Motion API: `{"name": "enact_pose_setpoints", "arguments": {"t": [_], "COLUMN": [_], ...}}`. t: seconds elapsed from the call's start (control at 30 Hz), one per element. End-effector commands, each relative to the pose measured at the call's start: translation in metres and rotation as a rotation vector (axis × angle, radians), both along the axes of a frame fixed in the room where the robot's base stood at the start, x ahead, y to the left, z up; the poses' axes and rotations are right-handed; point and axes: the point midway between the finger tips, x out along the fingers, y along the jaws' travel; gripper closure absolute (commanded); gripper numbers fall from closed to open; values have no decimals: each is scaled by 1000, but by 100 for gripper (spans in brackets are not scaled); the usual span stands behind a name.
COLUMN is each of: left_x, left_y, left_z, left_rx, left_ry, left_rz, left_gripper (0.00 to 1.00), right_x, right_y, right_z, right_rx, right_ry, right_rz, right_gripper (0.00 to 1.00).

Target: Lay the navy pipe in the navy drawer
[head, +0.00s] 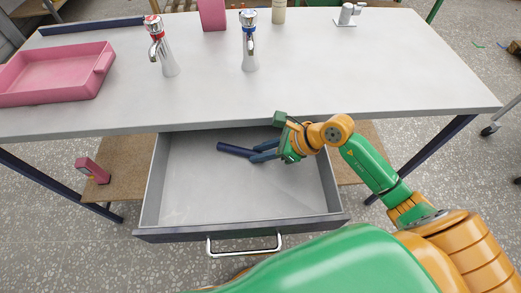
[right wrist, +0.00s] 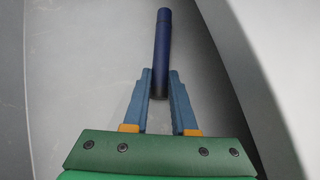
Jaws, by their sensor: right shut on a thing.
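The navy pipe (head: 234,149) is a short dark blue tube, held over the inside of the open drawer. My right gripper (head: 264,152) is shut on one end of the pipe, and the rest sticks out to the left. In the right wrist view the pipe (right wrist: 161,48) points away from between the blue fingers (right wrist: 158,88). The drawer (head: 240,228) is pulled out below the table, with a dark navy front and a grey inside. I cannot tell whether the pipe touches the drawer floor. My left gripper is not in view.
The white table top (head: 300,85) overhangs the drawer's back. On it are a pink tray (head: 62,88), two chrome taps (head: 163,50), a pink block (head: 211,14) and a dark bar (head: 90,26). A silver handle (head: 244,251) juts from the drawer front. The drawer looks otherwise empty.

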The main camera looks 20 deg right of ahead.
Motion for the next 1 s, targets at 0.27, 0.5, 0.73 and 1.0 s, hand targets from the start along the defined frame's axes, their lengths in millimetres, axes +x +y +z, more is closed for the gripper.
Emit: {"name": "enact_pose_setpoints", "arguments": {"t": [0.27, 0.5, 0.73, 1.0], "left_x": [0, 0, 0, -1], "left_y": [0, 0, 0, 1], "left_z": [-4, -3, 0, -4], "left_rx": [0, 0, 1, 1], "left_ry": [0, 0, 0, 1], "left_rz": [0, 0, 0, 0], "left_gripper": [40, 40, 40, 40], "right_x": [0, 0, -3, -34], "right_y": [0, 0, -7, -48], "right_z": [-3, -2, 6, 54], "right_rx": [1, 1, -2, -6], "right_ry": [-1, -1, -1, 2], "right_rz": [0, 0, -2, -2], "right_gripper": [59, 45, 45, 45]}}
